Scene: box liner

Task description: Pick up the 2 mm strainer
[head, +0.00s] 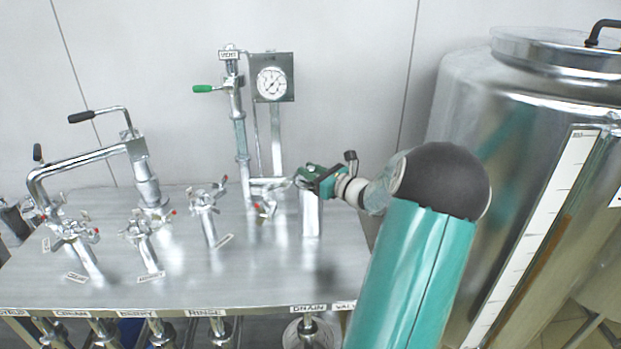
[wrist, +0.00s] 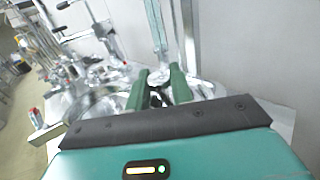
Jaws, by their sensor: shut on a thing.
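My gripper (head: 306,178) is at the top of an upright bare metal cylinder (head: 311,215), at the right part of the steel table. This cylinder seems to be the 2 mm strainer, but no mesh or size mark can be read. In the wrist view, the two green fingers of my gripper (wrist: 160,90) stand close together, with a small dark thing between them. The fingers hide most of the held part. I cannot tell if the cylinder's lower end touches the table.
A pressure gauge (head: 272,83) and a green-handled vent pipe (head: 239,130) stand just behind and left. Several valves with levers, such as one on a post (head: 206,215), fill the left of the table (head: 260,280). A large steel tank (head: 520,110) stands right.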

